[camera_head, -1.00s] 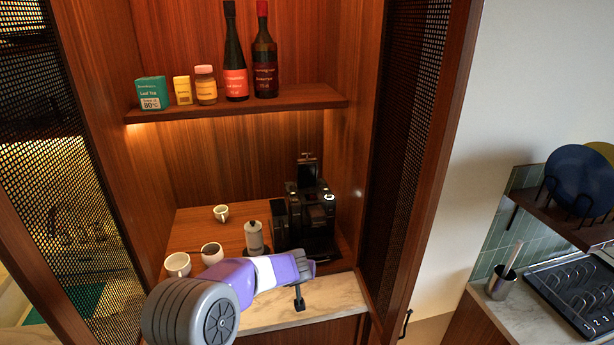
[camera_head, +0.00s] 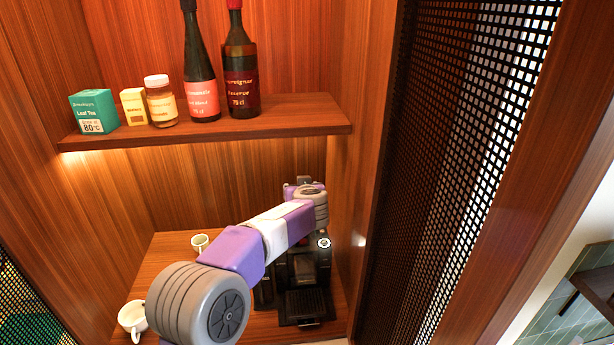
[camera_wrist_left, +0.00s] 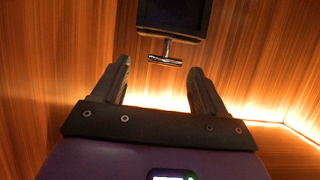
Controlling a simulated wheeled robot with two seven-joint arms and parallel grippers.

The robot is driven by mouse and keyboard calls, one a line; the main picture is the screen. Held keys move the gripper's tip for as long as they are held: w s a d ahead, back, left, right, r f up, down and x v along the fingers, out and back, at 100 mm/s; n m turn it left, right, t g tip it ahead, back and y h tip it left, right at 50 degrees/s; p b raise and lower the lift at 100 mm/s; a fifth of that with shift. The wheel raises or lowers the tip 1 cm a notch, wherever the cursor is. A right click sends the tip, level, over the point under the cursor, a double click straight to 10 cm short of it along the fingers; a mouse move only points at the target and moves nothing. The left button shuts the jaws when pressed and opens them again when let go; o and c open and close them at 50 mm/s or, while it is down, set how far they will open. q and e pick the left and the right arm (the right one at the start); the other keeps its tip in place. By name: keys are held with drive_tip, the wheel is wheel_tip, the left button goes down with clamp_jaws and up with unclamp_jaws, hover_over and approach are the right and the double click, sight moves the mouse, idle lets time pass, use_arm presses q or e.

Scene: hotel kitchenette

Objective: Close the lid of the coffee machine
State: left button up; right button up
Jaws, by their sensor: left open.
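The black coffee machine (camera_head: 306,290) stands at the right of the cabinet's lower counter, partly covered by my left arm. In the left wrist view, a dark panel with a chrome T-shaped handle (camera_wrist_left: 165,60), seemingly the raised lid (camera_wrist_left: 173,12), shows at the top. My left gripper (camera_wrist_left: 160,78) is open and empty, with the handle just beyond and between its fingertips. I cannot tell if they touch. In the head view the left arm reaches over the machine, and its fingers are mostly hidden behind the wrist. My right gripper is not in view.
A shelf (camera_head: 210,133) above holds a tea box (camera_head: 95,111), a small yellow box, a jar and two bottles (camera_head: 241,75). White cups (camera_head: 132,317) stand on the counter at left. The cabinet's right wall (camera_head: 350,190) is close beside the machine.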

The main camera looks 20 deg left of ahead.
use_arm(q)
drive_tip(key=p+x, duration=0.2)
drive_tip(key=x, duration=0.3)
drive_tip(key=shift+a+p, duration=0.25)
drive_tip(key=shift+p, duration=0.05)
drive_tip(key=shift+w+a+f, duration=0.15)
drive_tip(key=shift+w+a, duration=0.05)
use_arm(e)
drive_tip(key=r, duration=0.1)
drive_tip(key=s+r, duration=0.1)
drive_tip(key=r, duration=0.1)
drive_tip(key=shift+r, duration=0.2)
use_arm(q)
drive_tip(key=shift+w+f, duration=0.1)
clamp_jaws()
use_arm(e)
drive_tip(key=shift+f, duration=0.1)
